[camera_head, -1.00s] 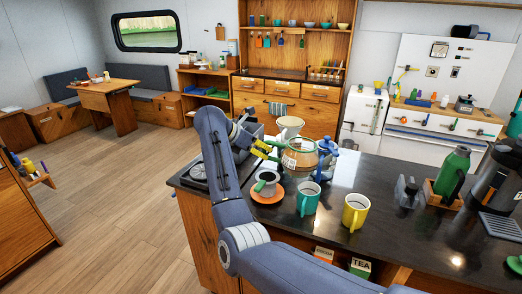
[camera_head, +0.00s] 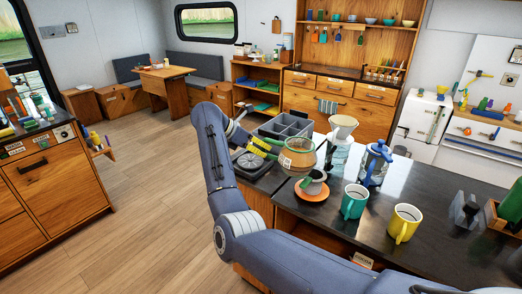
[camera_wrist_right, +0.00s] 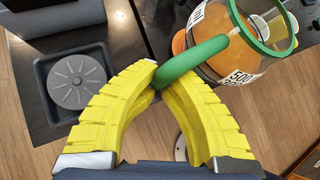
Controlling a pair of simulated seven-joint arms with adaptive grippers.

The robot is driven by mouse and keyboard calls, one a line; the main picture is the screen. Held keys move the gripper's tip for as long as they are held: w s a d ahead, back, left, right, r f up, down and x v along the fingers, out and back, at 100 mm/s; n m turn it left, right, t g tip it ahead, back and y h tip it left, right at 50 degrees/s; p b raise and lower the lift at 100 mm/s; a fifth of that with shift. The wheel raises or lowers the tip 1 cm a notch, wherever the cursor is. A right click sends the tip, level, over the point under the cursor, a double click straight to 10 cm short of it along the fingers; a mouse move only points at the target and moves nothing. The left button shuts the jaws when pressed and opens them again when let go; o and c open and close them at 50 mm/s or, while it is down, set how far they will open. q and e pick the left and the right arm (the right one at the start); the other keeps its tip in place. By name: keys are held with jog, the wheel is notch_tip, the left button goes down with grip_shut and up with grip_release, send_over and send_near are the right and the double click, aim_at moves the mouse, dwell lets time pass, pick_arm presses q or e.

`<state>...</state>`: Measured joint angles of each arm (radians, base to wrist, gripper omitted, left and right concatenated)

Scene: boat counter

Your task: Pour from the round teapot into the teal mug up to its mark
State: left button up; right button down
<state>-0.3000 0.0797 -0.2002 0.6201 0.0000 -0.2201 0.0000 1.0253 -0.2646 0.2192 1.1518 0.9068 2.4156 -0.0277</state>
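The round teapot (camera_head: 297,157) is clear glass with a green rim, a white label and orange-brown contents. My right gripper (camera_head: 262,147) has its yellow fingers on the teapot's green handle, holding it up over the left part of the dark counter. In the right wrist view, the fingers (camera_wrist_right: 160,85) close around that handle, and the teapot (camera_wrist_right: 235,45) is at upper right. The teal mug (camera_head: 354,201) stands upright on the counter, to the right of and nearer than the teapot. Its mark and inside level cannot be made out. My left gripper is not in view.
A yellow mug (camera_head: 404,222) is right of the teal mug. A blue-lidded press (camera_head: 374,164) and a dripper stand (camera_head: 342,128) are behind. A grey divided tray (camera_head: 287,127) is at back left.

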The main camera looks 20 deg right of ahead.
aim_at(280, 145)
jog(key=shift+m+t+y, duration=0.3)
jog(key=shift+t+y, duration=0.3)
jog(key=shift+s+d+r, duration=0.45)
jog(key=shift+s+d, duration=0.25)
jog(key=shift+s, duration=0.1)
jog(key=shift+s+d+r, duration=0.45)
jog(key=shift+s+d, duration=0.3)
jog(key=shift+s, duration=0.1)
jog(key=shift+s+d+r, duration=0.45)
jog(key=shift+s+d, duration=0.25)
jog(key=shift+s, duration=0.1)
jog(key=shift+d, duration=0.1)
